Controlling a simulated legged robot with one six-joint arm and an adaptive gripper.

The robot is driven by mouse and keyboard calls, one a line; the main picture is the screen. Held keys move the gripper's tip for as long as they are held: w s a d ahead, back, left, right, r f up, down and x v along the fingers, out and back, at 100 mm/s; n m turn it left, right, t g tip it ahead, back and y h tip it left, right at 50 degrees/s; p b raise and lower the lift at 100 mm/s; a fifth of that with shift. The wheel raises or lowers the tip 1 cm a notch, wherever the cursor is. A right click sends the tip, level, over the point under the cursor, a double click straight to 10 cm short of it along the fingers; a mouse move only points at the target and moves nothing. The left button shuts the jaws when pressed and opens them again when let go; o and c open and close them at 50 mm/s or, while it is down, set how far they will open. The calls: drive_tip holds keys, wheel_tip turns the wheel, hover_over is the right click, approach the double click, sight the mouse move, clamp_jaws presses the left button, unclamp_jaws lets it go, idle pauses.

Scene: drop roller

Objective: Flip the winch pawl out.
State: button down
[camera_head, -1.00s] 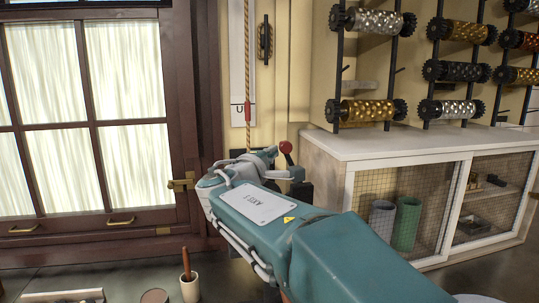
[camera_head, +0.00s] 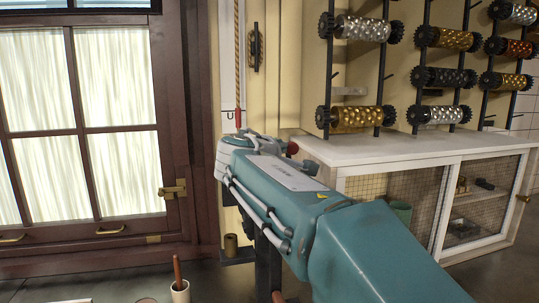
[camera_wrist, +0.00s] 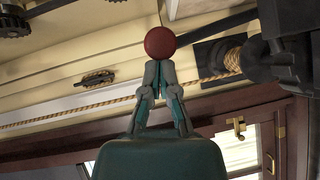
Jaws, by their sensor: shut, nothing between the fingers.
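My gripper (camera_wrist: 160,68) shows in the wrist view with its fingers together and nothing between them. A red ball knob (camera_wrist: 160,43) sits right at the fingertips; I cannot tell if they touch. The red knob also shows in the head view (camera_head: 292,147), just behind my arm and partly covered. The rope-wound winch drum (camera_wrist: 232,58) is right of the fingers in the wrist view, beside a dark housing (camera_wrist: 285,50). I cannot make out the pawl's shape. In the head view my arm hides the winch and my fingers.
A rope (camera_head: 238,65) runs down the wall above my arm. A white-topped cabinet (camera_head: 400,150) stands at the right, under racks of patterned rollers (camera_head: 362,28). A brown-framed window (camera_head: 85,110) is at the left. A cup with a wooden handle (camera_head: 180,291) stands below.

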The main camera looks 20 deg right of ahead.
drive_tip(key=d+m+g+y, duration=0.1)
drive_tip(key=d+m, duration=0.1)
drive_tip(key=d, duration=0.6)
drive_tip(key=shift+r+y, duration=0.2)
drive_tip(key=shift+y, duration=0.1)
idle(0.3)
